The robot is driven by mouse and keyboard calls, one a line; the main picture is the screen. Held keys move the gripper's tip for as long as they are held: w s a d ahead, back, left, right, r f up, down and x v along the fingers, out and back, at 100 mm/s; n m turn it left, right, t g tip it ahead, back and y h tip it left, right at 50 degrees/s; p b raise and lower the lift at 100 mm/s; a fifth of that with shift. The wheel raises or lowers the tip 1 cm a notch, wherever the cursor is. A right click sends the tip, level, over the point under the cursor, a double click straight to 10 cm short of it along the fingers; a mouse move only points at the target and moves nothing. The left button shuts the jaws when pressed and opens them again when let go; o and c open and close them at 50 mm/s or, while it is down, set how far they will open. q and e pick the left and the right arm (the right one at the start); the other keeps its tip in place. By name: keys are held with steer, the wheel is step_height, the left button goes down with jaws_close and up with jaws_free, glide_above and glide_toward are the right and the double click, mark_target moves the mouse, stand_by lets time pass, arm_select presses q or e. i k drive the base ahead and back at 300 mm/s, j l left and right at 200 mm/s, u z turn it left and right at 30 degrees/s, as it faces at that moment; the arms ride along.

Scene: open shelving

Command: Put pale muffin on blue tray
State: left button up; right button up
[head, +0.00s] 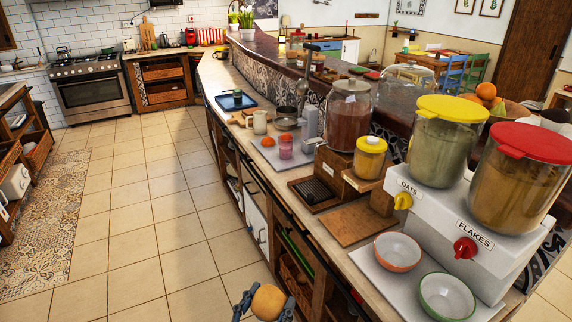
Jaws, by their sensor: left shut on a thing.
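The pale muffin (267,301) is a round tan shape at the bottom edge of the head view. My left gripper (265,306) is shut on it, with a dark finger at each side. It holds the muffin in front of the counter, over the floor side. The lower part of the muffin and most of the gripper are cut off by the frame. The blue tray (236,101) lies farther back on the counter, well away from the gripper. A small dark item seems to lie on it, too small to tell. My right gripper is not in view.
Closer are a wooden board (352,222), two bowls (397,252) and cereal dispensers (445,140). The tiled floor (150,200) is clear.

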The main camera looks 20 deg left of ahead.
mark_target(232, 99)
steer(key=i+j, duration=0.55)
steer(key=j, duration=0.15)
steer(key=i+j, duration=0.65)
steer(key=i, duration=0.25)
